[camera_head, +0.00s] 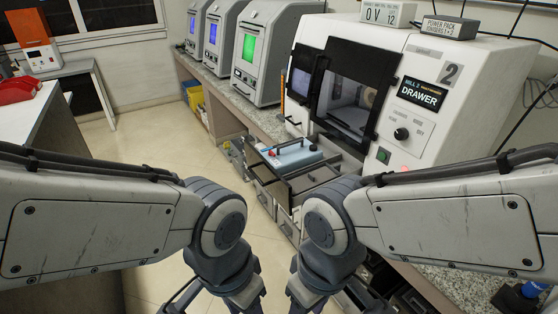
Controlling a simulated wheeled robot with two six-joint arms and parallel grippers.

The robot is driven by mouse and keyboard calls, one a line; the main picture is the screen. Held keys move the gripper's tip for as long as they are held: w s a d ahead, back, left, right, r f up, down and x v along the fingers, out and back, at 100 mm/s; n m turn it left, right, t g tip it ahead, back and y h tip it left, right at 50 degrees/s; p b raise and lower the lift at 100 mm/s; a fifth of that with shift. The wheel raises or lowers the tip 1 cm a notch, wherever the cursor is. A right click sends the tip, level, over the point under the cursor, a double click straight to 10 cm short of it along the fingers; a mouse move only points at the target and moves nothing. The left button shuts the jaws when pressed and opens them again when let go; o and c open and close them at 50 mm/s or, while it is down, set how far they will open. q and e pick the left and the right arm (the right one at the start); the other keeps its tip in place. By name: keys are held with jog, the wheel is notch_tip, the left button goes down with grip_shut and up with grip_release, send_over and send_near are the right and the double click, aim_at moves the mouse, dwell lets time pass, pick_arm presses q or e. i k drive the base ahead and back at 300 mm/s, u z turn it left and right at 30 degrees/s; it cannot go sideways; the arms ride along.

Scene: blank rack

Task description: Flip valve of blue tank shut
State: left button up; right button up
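A light blue tank (294,156) with a dark handle on top sits in an open drawer (316,180) below the machine marked "DRAWER". A small red part (271,153) shows at the tank's left end; it is too small to tell whether it is the valve or how it is set. My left gripper (222,290) and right gripper (328,292) hang low at the bottom edge, nearer to me than the drawer and apart from the tank. Their fingertips are cut off by the frame, so their opening is hidden.
The white machine (458,98) has dark-framed doors (353,90) above the drawer. Several grey units with lit screens stand along the speckled counter (262,115). A white table (28,120) with red items is at left. The floor (140,150) between is clear. A blue object (535,289) is at lower right.

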aim_at(292, 155)
jog(key=u, duration=0.05)
jog(key=k, duration=0.6)
jog(key=z, duration=0.4)
jog(key=i, duration=1.8)
jog(key=u, duration=0.2)
